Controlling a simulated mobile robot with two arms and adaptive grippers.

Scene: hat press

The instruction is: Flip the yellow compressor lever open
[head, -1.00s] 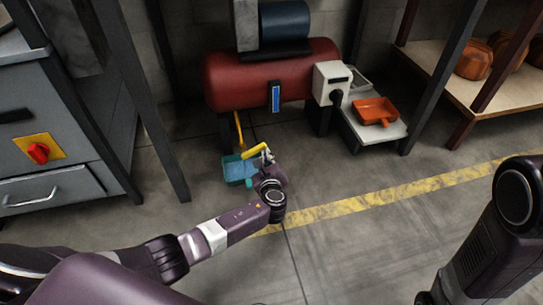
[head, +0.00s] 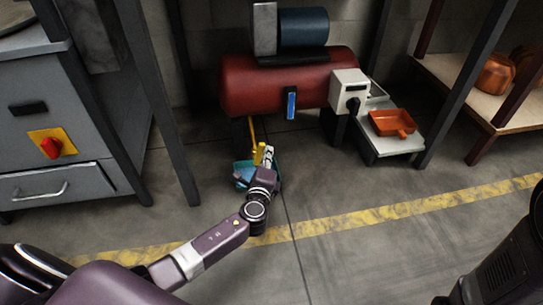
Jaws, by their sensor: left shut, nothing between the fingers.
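The yellow lever (head: 259,153) is low under the left end of the red compressor tank (head: 285,80), at the foot of a thin yellow pipe (head: 252,130). It shows as a short, steeply standing yellow piece. My left gripper (head: 267,156) is shut and empty, right beside the lever on its right. I cannot tell whether they touch. My left wrist hides part of the area below. My right arm is at the lower right edge, and its gripper is out of view.
A teal tray (head: 241,173) lies on the floor behind my left wrist. An orange dustpan (head: 392,122) rests on a low shelf to the right. A grey cabinet (head: 62,135) with a red knob stands at left. The middle floor is clear.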

